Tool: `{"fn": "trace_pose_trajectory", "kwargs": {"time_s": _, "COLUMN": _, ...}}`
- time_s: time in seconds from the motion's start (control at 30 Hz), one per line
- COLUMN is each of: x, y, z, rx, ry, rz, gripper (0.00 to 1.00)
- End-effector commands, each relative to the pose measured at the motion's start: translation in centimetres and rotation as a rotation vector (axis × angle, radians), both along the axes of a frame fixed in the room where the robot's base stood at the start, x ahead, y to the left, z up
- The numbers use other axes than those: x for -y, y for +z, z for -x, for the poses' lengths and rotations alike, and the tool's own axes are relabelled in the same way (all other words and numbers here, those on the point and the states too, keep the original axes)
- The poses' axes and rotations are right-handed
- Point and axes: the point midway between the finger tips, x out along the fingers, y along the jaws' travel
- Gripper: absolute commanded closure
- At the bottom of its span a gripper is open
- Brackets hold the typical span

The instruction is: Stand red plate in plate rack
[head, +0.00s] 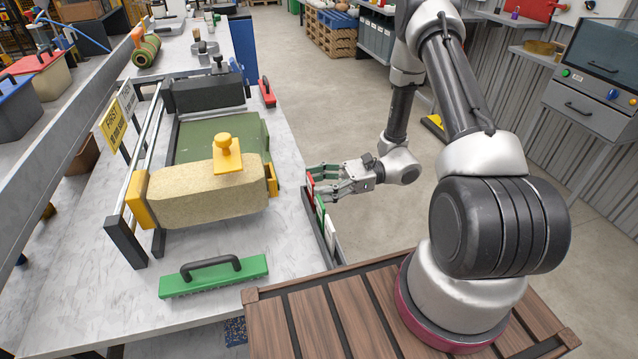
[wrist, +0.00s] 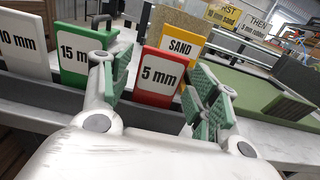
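The red plate (wrist: 160,78), marked "5 mm" on a white face, stands upright in the dark grey plate rack (wrist: 50,93) in the wrist view. Its lower edge is at the rack's front wall; how deep it sits I cannot tell. In the head view the red plate (head: 310,187) shows at the table's right edge, by the rack (head: 318,226). My gripper (wrist: 160,85) is open, its green-padded fingers to either side of the red plate and apart. In the head view my gripper (head: 330,180) is just right of the rack.
A green "15 mm" plate (wrist: 75,55) and a white "10 mm" plate (wrist: 22,42) stand left of the red one; a yellow "SAND" plate (wrist: 182,43) is behind it.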

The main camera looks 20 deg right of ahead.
Motion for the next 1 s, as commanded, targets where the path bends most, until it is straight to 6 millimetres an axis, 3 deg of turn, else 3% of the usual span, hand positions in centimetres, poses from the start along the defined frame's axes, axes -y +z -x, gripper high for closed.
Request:
{"fn": "trace_pose_trajectory", "kwargs": {"time_s": 0.37, "x": 0.2, "y": 0.3, "z": 0.0, "rx": 0.000, "ry": -0.001, "rz": 0.000, "gripper": 0.34}}
{"fn": "trace_pose_trajectory", "kwargs": {"time_s": 0.47, "x": 1.6, "y": 0.2, "z": -0.1, "rx": -0.001, "ry": -0.004, "rz": 0.000, "gripper": 0.34}}
{"fn": "trace_pose_trajectory", "kwargs": {"time_s": 0.8, "x": 9.1, "y": 0.2, "z": -0.1, "rx": 0.001, "ry": -0.004, "rz": 0.001, "gripper": 0.34}}
{"fn": "trace_pose_trajectory", "kwargs": {"time_s": 1.0, "x": 11.5, "y": 0.3, "z": -0.1, "rx": 0.001, "ry": -0.001, "rz": 0.001, "gripper": 0.34}}
